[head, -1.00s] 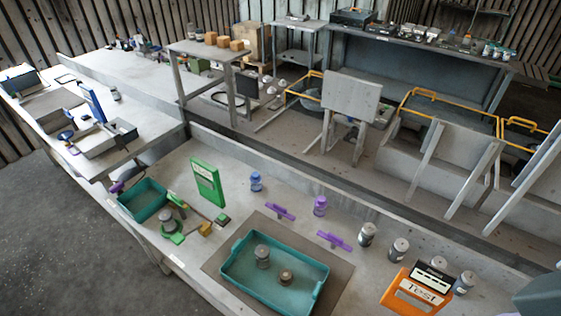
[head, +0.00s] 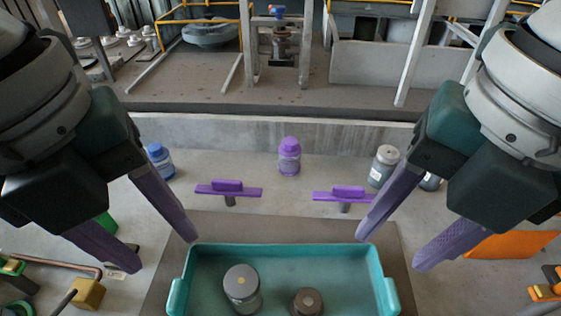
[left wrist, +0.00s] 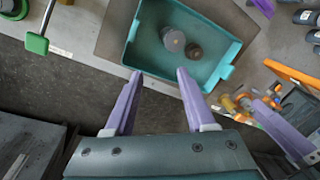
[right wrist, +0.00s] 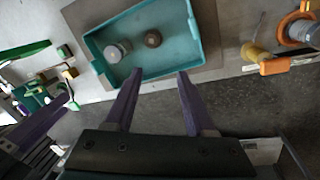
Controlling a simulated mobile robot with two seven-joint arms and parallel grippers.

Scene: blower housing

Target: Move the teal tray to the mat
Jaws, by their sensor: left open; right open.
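A teal tray (head: 330,268) with raised walls and end handles lies on a flat grey-brown mat (head: 300,228) at the bottom of the head view, its near side cut off. A grey lidded cylinder (head: 241,286) and a smaller brown round part (head: 307,301) stand inside it. My left gripper (head: 165,255) is open and empty above the tray's left end. My right gripper (head: 390,255) is open and empty above its right end. Neither gripper visibly touches the tray. The tray also shows beyond the fingers in the left wrist view (left wrist: 228,48) and right wrist view (right wrist: 175,57).
Two purple handled parts (head: 229,189) (head: 346,194), a purple bottle (head: 289,157), a blue bottle (head: 160,161) and a grey jar (head: 384,166) stand behind the tray. An orange panel (head: 512,243) is at right. A yellow-ended tool (head: 88,293) lies at left. A low wall (head: 220,132) closes the back.

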